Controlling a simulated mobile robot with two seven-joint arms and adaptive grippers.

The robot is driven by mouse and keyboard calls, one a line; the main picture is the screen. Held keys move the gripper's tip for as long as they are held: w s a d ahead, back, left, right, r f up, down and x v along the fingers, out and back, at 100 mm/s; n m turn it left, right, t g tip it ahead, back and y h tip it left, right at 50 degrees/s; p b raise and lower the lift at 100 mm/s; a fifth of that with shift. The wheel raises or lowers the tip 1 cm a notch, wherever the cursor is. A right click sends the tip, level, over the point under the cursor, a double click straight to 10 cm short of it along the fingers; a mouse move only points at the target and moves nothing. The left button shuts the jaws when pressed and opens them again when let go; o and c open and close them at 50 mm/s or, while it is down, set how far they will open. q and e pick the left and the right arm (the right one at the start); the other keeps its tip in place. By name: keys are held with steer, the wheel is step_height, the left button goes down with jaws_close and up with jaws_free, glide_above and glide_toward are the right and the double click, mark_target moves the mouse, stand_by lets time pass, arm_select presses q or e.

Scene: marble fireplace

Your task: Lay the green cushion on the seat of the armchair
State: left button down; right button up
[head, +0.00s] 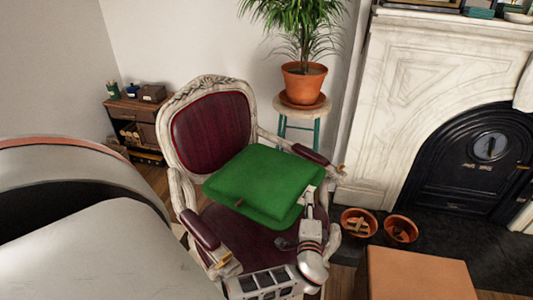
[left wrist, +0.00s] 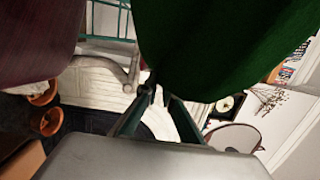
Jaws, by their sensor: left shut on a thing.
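The green cushion (head: 262,178) is held tilted above the seat of the armchair (head: 247,243), in front of its dark red backrest (head: 212,132). My left gripper (head: 308,197) is shut on the cushion's right edge. The cushion also fills the upper right of the left wrist view (left wrist: 225,40), just beyond the gripper's fingers (left wrist: 152,88). The seat's front part shows bare below the cushion; the cushion hides its rear part. I cannot tell whether the cushion touches the chair. My right gripper is in neither view.
The carved armrests (head: 199,229) flank the seat. A potted plant (head: 304,82) on a stool stands behind the chair. Two terracotta bowls (head: 359,222) (head: 401,229) and an orange-brown box top (head: 420,275) lie to the right, before the marble fireplace (head: 405,105). A small shelf (head: 132,122) stands at the back left.

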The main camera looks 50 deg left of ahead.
arm_select(q)
steer(key=shift+w+a+f+n+g+y+b, duration=0.2)
steer(key=shift+w+a+n+g+y, duration=0.25)
steer(key=shift+w+a, duration=0.2)
steer(key=shift+w+a+f+n+g+y+b, duration=0.15)
steer(key=shift+w+a+n+g+y, duration=0.2)
steer(key=shift+w+a+y, duration=0.2)
steer(key=shift+w+f, duration=0.1)
steer(key=shift+f, duration=0.2)
step_height(320, 180, down, 15)
steer(key=b, duration=0.5)
steer(key=shift+b, duration=0.4)
step_height(320, 180, down, 4)
steer(key=shift+r+b, duration=0.1)
steer(key=shift+b, duration=0.75)
steer(key=shift+f, duration=0.35)
steer(key=shift+r, duration=0.25)
steer(key=shift+f+b, duration=0.25)
steer(key=shift+b, duration=0.05)
steer(key=c, duration=2.5)
jaws_free()
steer(key=shift+f, duration=0.1)
steer(key=shift+o, duration=1.4)
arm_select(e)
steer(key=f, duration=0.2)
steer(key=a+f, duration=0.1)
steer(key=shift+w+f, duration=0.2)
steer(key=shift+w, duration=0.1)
